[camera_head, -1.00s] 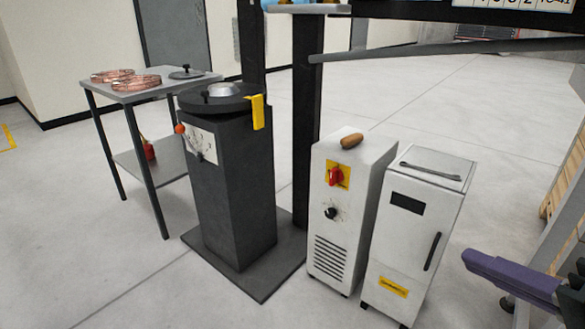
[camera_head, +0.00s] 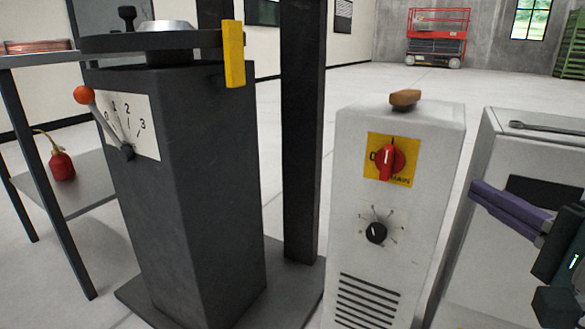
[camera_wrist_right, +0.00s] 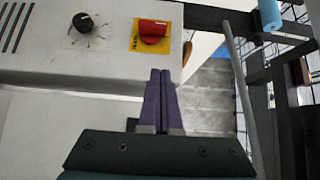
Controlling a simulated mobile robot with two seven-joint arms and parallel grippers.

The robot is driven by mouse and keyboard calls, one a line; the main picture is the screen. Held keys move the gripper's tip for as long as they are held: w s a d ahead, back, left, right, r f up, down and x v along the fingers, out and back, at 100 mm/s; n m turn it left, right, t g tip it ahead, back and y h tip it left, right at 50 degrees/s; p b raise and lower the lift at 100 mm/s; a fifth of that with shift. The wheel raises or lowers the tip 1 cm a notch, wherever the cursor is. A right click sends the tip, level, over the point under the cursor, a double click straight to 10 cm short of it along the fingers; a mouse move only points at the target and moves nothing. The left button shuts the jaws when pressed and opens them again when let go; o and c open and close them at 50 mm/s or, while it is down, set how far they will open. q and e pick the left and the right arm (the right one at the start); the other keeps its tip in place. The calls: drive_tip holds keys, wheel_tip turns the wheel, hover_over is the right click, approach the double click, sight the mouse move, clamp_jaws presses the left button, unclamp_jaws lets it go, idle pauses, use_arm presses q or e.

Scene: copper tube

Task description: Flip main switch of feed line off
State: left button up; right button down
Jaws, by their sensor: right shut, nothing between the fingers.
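The red main switch (camera_head: 387,161) sits on a yellow plate (camera_head: 404,149) on the front of a white cabinet (camera_head: 440,140). In the head view its red handle stands about upright. The switch also shows in the right wrist view (camera_wrist_right: 153,30), just beyond and left of the fingertips. My right gripper (camera_head: 478,189) is to the right of the switch, apart from it. Its purple fingers (camera_wrist_right: 160,75) are shut together with nothing between them. My left gripper is not in view.
A black knob (camera_head: 376,232) sits below the switch. A brown-handled object (camera_head: 405,97) lies on top of the cabinet. Another white cabinet (camera_head: 480,270) stands at the right, behind my gripper. A dark pedestal (camera_head: 190,190) with an orange-tipped lever (camera_head: 83,95) stands at the left.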

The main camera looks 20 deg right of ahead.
drive_tip(key=b, duration=0.5)
approach(395, 153)
drive_tip(key=w+d, duration=0.3)
drive_tip(key=shift+w+a+f, duration=0.1)
drive_tip(key=shift+w+a, duration=0.75)
drive_tip(key=shift+a, duration=0.15)
drive_tip(key=shift+w+a+b, duration=0.35)
drive_tip(key=shift+w+a, duration=0.1)
